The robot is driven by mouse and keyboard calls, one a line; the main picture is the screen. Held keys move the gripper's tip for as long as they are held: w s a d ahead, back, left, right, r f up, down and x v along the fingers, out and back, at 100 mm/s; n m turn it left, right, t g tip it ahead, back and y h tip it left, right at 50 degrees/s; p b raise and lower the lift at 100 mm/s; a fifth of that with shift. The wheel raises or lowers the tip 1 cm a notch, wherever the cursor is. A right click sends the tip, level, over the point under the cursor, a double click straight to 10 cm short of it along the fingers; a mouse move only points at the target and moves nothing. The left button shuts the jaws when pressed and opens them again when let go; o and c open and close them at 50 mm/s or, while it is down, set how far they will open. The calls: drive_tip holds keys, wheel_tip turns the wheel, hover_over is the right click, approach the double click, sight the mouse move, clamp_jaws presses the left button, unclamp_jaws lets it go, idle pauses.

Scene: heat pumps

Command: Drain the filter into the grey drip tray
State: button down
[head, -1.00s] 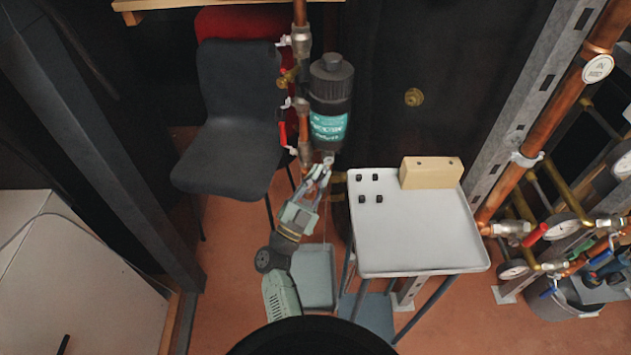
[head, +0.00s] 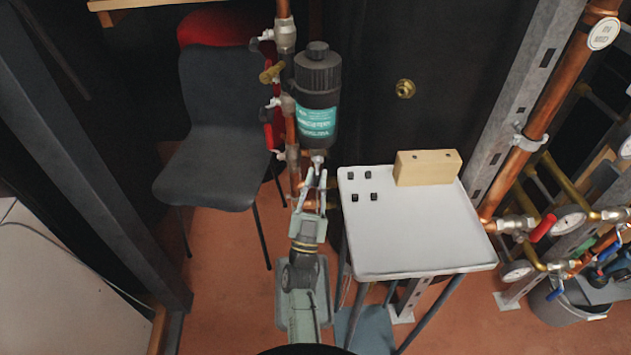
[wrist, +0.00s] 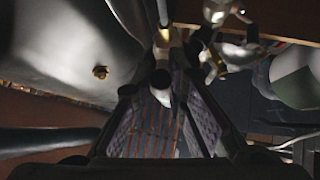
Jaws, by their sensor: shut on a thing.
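The filter (head: 318,95) is a black canister with a teal label, upright on the copper pipe in the head view. A small drain valve (head: 318,158) hangs from its bottom. My gripper (head: 315,178) is just below the filter, its fingers pointing up at the valve. In the wrist view the fingers stand on either side of a small metal part (wrist: 161,82), which looks like the drain valve; my gripper is shut on it. The exact contact is dark. The grey drip tray (head: 282,302) is on the floor below, partly hidden by my arm. I cannot see any liquid in it.
A white-topped table (head: 425,235) with a wooden block (head: 427,167) and several small black pieces stands close to the right of my gripper. A dark chair (head: 215,155) stands at left. Pipes with gauges and a bucket (head: 565,305) are at right.

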drive_tip(key=c, duration=1.9)
unclamp_jaws()
drive_tip(key=v, duration=0.7)
drive_tip(key=shift+s+f, duration=0.15)
drive_tip(key=shift+s, duration=0.05)
